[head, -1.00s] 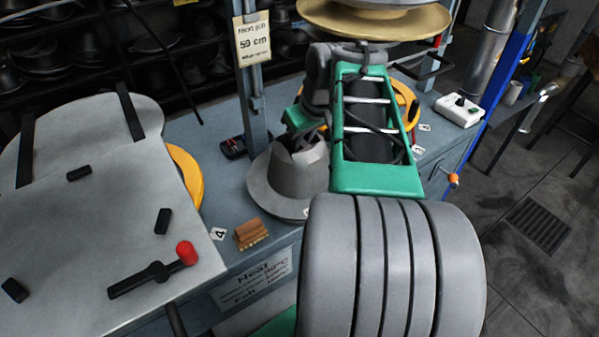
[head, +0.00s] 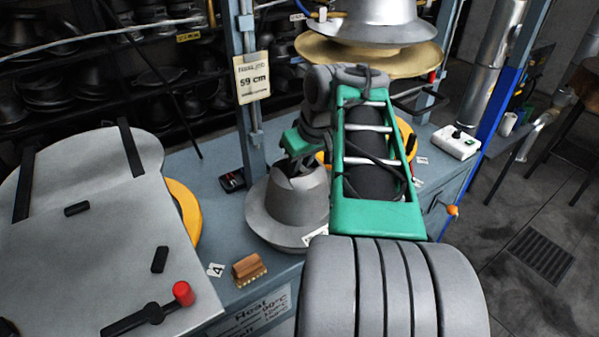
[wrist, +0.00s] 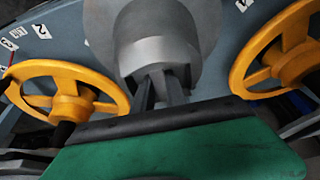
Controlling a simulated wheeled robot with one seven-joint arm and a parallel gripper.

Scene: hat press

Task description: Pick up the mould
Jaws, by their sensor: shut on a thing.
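The mould (head: 279,214) is a grey metal hat shape with a wide brim and a notched crown. In the head view it is upright at the bench's middle, just left of my arm, and seems slightly above the bench top. My gripper (head: 299,168) is shut on the top of its crown. In the wrist view my gripper (wrist: 164,86) has both fingers in the crown's notch, and the mould (wrist: 152,32) fills the top middle. The fingertips are partly hidden by the crown.
A wooden brush (head: 249,268) and a black device (head: 231,181) lie near the mould. A grey metal sheet (head: 95,235) is at left, a post (head: 249,110) behind. The press's upper hat form (head: 375,22) hangs above my arm. Yellow spoked wheels (wrist: 72,92) (wrist: 285,50) flank my gripper.

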